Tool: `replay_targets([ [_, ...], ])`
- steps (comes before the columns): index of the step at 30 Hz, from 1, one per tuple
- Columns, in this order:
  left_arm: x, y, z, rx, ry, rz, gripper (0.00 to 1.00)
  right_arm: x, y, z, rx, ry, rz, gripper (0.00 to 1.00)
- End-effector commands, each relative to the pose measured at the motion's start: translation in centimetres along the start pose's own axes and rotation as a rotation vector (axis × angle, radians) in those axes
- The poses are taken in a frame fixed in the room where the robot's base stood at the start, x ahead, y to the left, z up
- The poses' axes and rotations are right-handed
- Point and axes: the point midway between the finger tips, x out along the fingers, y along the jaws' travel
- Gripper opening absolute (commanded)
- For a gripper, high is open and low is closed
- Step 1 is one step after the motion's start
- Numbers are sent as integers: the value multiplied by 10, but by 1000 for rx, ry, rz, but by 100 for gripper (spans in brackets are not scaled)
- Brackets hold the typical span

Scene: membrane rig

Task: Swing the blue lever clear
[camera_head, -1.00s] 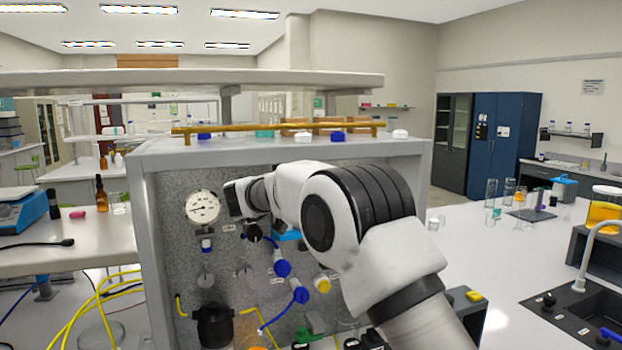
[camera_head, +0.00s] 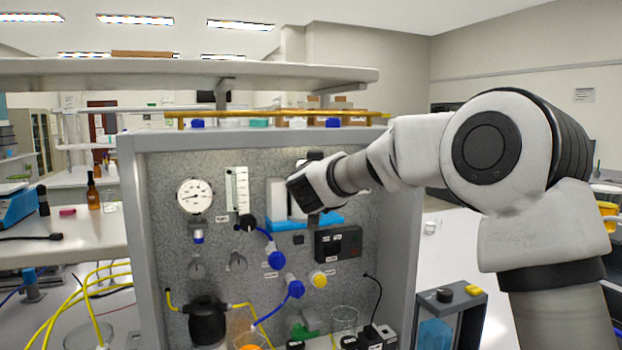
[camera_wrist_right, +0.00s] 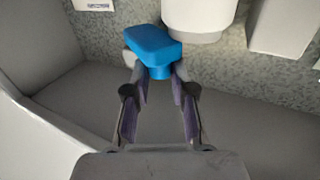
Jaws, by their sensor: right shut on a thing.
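The blue lever (camera_wrist_right: 153,44) shows in the right wrist view as a blunt blue block on a short stem, beside a white cylinder (camera_wrist_right: 200,14). My right gripper (camera_wrist_right: 159,76) is shut on the lever's stem, with the wide blue end just beyond the fingertips. In the head view my right gripper (camera_head: 310,188) is in front of the panel's upper middle, and its dark body hides its fingertips and the lever there. My left gripper is in neither current view.
The grey speckled panel (camera_head: 180,290) has a round gauge (camera_head: 195,196), a flow tube (camera_head: 237,190), blue knobs (camera_head: 294,287) and a black box (camera_head: 338,243). A grey side post (camera_head: 407,200) stands at its right. A yellow rail (camera_head: 270,114) runs along the top.

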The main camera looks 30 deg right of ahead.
Motion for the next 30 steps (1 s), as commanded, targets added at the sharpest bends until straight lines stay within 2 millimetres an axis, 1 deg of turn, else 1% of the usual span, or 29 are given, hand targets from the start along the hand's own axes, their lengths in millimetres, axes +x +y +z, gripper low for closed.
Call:
replay_targets([
  [1,8,0,0,0,0,0,40,-1,6,2,8,3,-39,0],
  [5,19,0,0,0,0,0,40,-2,13,2,8,4,-163,0],
  [10,37,0,0,0,0,0,40,-3,22,3,10,6,-325,0],
  [14,60,0,0,0,0,0,40,-2,26,5,8,12,-430,0],
  [17,85,-1,0,0,0,0,40,0,31,9,8,10,-493,0],
  [20,126,-1,0,0,0,0,40,4,36,18,5,3,-550,0],
  [21,143,-1,0,0,0,0,40,5,38,20,6,1,-576,0],
  [22,154,-1,0,0,-1,0,40,5,39,20,5,1,-597,0],
  [24,170,-1,0,0,-1,0,40,4,41,16,5,0,-647,0],
  [27,175,-1,0,0,0,0,40,5,44,8,3,-3,-720,0],
  [30,173,-1,0,0,0,0,40,6,48,2,3,-4,-798,0],
])
